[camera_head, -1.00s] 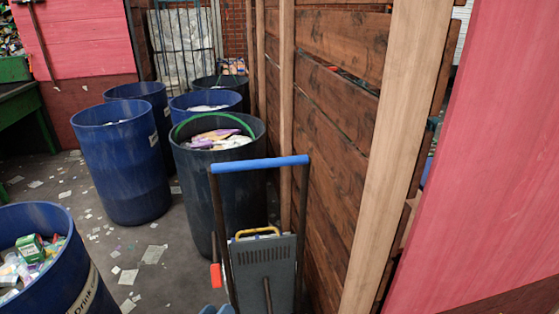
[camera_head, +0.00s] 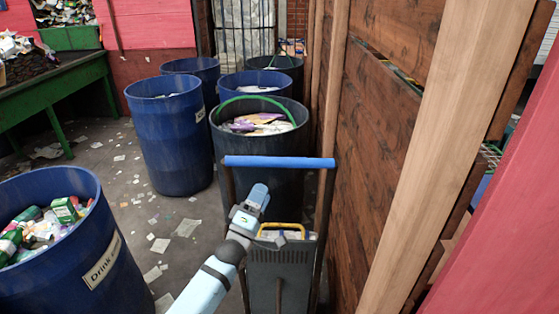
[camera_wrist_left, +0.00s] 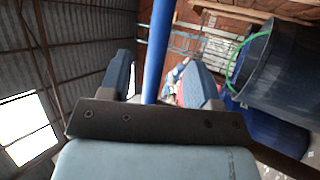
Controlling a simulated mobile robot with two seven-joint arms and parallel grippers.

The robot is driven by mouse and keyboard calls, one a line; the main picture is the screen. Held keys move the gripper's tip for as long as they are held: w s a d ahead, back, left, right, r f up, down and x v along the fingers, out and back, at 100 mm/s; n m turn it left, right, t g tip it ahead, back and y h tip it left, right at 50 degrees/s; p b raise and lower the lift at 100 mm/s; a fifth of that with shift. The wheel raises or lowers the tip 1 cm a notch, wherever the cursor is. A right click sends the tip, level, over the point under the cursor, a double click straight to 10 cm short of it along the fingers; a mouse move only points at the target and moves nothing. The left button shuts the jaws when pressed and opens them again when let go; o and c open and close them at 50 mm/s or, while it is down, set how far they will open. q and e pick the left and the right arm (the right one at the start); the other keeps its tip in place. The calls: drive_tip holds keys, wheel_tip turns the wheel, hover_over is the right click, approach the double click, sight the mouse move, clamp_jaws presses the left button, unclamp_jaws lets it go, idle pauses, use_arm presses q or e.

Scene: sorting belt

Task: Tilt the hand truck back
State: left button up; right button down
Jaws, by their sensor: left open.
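The hand truck stands upright beside the wooden wall, with a blue handle bar (camera_head: 290,162) across its top and a grey back plate (camera_head: 280,270) below. My left gripper (camera_head: 261,190) is open just below and in front of the handle bar in the head view. In the left wrist view the blue handle bar (camera_wrist_left: 160,40) runs lengthwise in the gap between the two open fingers of my left gripper (camera_wrist_left: 158,82); neither finger visibly grips it. My left arm hides part of the hand truck's left side. My right gripper is not in view.
A dark barrel (camera_head: 255,170) with a green rim band stands right behind the handle. Blue barrels (camera_head: 170,140) stand behind and left, and another blue barrel (camera_head: 60,250) is at front left. The plank wall (camera_head: 385,170) is close on the right. Litter lies on the floor (camera_head: 170,235).

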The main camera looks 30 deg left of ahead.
sight(276, 167)
use_arm(q)
drive_tip(key=p+x, duration=0.2)
drive_tip(key=x, duration=0.7)
drive_tip(key=shift+w+r, duration=0.1)
drive_tip(key=shift+w, duration=0.15)
drive_tip(key=shift+w+r, duration=0.1)
drive_tip(key=shift+w, duration=0.3)
drive_tip(key=shift+s+d, duration=0.1)
clamp_jaws()
